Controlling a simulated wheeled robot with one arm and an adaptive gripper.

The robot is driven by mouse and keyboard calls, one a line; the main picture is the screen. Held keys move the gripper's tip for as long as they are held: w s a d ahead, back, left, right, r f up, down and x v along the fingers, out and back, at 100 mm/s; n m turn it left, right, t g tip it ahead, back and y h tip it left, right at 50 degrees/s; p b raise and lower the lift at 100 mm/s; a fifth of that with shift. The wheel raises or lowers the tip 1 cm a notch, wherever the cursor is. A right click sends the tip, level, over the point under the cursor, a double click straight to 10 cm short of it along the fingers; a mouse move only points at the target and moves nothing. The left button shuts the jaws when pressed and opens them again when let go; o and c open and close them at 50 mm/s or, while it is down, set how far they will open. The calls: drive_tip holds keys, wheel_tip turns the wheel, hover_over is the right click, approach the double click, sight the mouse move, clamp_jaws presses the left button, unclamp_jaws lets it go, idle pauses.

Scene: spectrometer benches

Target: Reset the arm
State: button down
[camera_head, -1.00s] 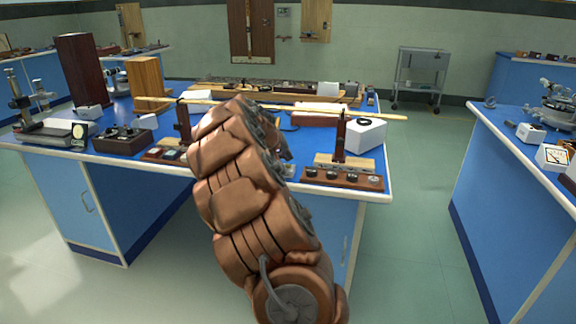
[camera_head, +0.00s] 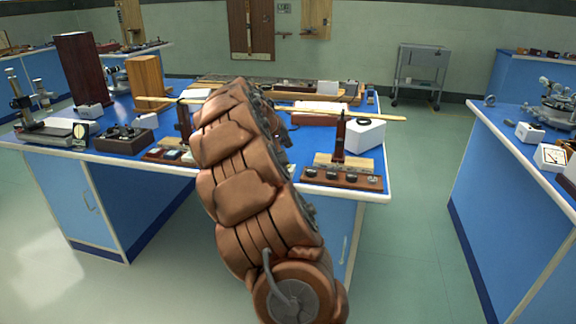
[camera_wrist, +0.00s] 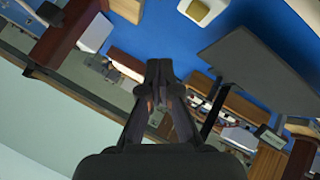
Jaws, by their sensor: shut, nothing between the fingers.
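The bench top (camera_head: 288,152) carries a wooden rod (camera_head: 385,116) on upright posts, a switch board (camera_head: 340,178), a white block (camera_head: 364,134), a dark tall box (camera_head: 80,72) and a wooden box (camera_head: 147,82). Another bench (camera_head: 500,170) stands right, with clear floor (camera_head: 420,215) between.

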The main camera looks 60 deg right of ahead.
idle(0.6)
drive_tip(key=s+a+f+n+y, duration=0.1)
drive_tip(key=s+a+y, duration=0.15)
drive_tip(key=a, duration=0.95)
drive_tip(key=s+a+f+n+y, duration=0.15)
drive_tip(key=s+a, duration=0.25)
drive_tip(key=a, duration=0.8)
drive_tip(key=s+a+f+n+y, duration=0.1)
drive_tip(key=s+a+y, duration=0.15)
drive_tip(key=a, duration=0.95)
drive_tip(key=s+a+f+n+g+y, duration=0.1)
drive_tip(key=s+a+f+n+g, duration=0.15)
drive_tip(key=s+a, duration=0.7)
drive_tip(key=s+a+f+n+g+y, duration=0.1)
drive_tip(key=s+a+f+n+y, duration=0.2)
drive_tip(key=s+a, duration=0.7)
wheel_tip(320, 180, up, 16)
drive_tip(key=w+t+h+p, duration=0.1)
drive_tip(key=w+p, duration=0.1)
drive_tip(key=p, duration=1.3)
drive_tip(key=shift+w+a, duration=0.15)
drive_tip(key=shift+a, duration=0.1)
